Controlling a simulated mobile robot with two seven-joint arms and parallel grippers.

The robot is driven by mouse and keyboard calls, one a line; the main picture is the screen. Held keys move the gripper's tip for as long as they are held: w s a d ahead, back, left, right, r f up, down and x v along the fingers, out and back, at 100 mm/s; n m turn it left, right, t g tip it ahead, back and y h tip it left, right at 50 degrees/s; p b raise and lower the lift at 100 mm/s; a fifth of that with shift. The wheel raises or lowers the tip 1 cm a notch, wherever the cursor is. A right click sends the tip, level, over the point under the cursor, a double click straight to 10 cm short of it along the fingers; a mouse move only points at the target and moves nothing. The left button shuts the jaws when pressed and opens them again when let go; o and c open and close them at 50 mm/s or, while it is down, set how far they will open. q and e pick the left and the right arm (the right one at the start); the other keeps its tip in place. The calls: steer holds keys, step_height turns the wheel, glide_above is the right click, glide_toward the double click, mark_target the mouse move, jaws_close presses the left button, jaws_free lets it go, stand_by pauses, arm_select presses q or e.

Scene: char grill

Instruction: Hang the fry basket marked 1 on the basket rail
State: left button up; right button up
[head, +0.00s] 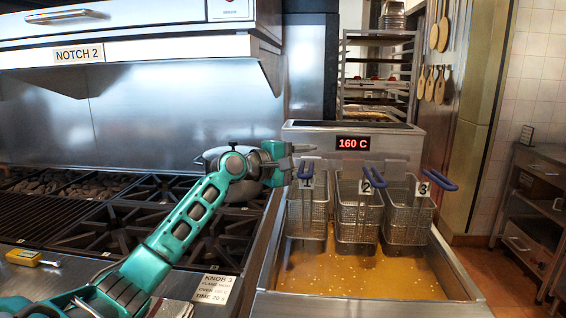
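The fry basket marked 1 (307,212) is a wire mesh basket with a blue handle (305,171) and a white number tag. It is upright at the back left of the fryer, left of basket 2 (358,213) and basket 3 (407,215). I cannot tell whether its bottom touches the oil. My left gripper (292,161) is just left of and above the handle of basket 1, its fingers apart with nothing seen between them. I cannot make out the basket rail clearly behind the baskets. My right gripper is out of view.
The fryer (461,268) holds golden oil (350,272); its display (353,143) reads 160 C. A stove with black grates (120,225) and a pot (213,157) lie to the left. A yellow-handled tool (30,258) lies at the far left. Floor is clear at right.

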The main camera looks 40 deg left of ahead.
arm_select(q)
steer(key=b+v, duration=0.2)
steer(key=v, duration=1)
steer(key=shift+d+r, duration=0.1)
steer(key=shift+r, duration=0.05)
